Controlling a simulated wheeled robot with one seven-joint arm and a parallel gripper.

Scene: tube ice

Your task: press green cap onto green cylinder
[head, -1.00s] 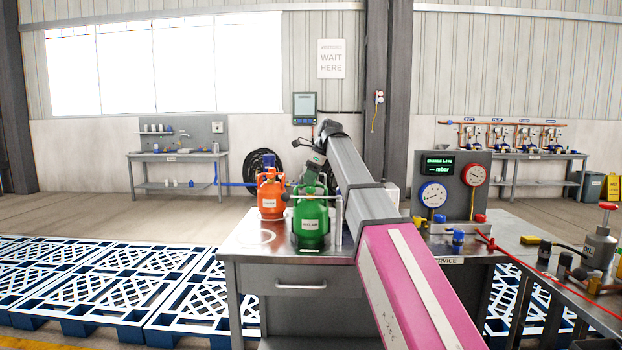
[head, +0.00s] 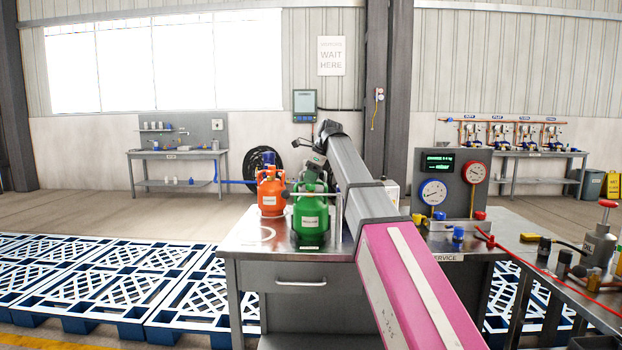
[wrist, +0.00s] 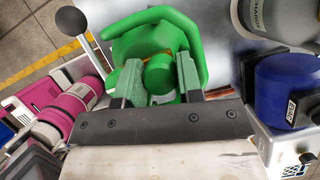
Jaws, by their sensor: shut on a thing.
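The green cylinder (head: 311,222) stands upright on the steel bench beside the orange cylinder. In the wrist view its green collar (wrist: 188,22) curves around the top. My gripper (wrist: 160,77) reaches down over the cylinder's top, with one finger on each side of a round green cap (wrist: 158,73). The fingers are shut on the cap. The cap is over the valve area within the collar; whether it is seated is hidden beneath it.
An orange cylinder (head: 271,193) stands close to the left. The steel bench (head: 262,247) has free room at its front left. A blue object (wrist: 282,82) and a grey cylinder (wrist: 278,18) are at the right in the wrist view. Gauges (head: 433,193) stand to the right.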

